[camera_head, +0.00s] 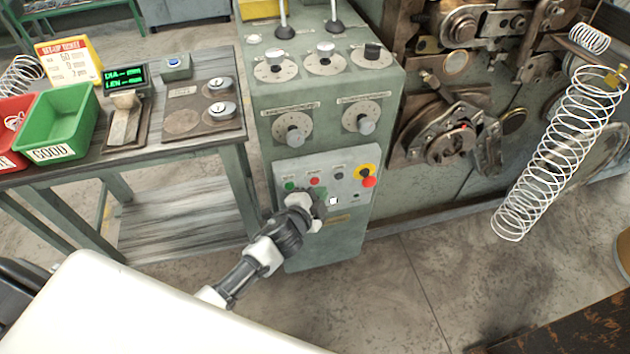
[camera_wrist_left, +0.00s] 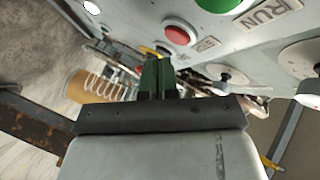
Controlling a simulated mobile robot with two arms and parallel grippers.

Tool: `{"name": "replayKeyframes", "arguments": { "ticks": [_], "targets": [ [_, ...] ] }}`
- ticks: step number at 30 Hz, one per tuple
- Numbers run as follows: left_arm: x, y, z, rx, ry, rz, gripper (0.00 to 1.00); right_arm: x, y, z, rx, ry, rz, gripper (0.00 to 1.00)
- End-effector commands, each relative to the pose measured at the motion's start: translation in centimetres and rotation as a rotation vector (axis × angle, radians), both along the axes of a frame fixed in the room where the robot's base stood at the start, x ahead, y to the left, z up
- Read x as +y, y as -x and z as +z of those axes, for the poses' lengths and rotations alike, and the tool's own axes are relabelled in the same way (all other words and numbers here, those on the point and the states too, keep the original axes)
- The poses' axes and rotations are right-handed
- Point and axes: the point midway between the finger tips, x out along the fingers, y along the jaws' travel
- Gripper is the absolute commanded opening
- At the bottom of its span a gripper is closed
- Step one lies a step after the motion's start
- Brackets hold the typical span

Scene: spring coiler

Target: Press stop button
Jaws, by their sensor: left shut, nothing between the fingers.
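The stop button is the small red button (camera_head: 315,181) on the grey control panel, just right of the green button (camera_head: 289,186). In the left wrist view the red button (camera_wrist_left: 180,33) sits beside the larger-looking green button (camera_wrist_left: 222,3), whose label reads RUN. My left gripper (camera_head: 320,202) is shut and empty, just below the red button in the head view. In the left wrist view its shut green-tipped fingers (camera_wrist_left: 158,72) show just below and left of the red button, apparently apart from it. My right gripper is not in view.
A bigger red knob on a yellow plate (camera_head: 367,178) and a dark button (camera_head: 338,173) are right of the stop button. Dials (camera_head: 292,130) cover the cabinet above. A bench with a green bin (camera_head: 60,118) stands left. A coil spring (camera_head: 560,155) hangs right.

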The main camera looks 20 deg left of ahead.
Motion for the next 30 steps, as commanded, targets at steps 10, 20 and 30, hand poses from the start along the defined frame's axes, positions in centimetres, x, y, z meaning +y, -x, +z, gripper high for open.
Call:
{"name": "replayKeyframes", "arguments": {
  "ticks": [10,20,30],
  "targets": [
    [-2.0,2.9,-0.1,0.002,0.003,0.000,0.00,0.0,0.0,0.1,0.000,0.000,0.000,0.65],
    [-2.7,4.0,0.0,0.001,0.001,0.001,0.00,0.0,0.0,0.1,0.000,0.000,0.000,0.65],
    [-2.7,3.9,0.0,0.000,0.001,0.000,0.00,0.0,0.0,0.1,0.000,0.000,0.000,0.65]
  ]
}}
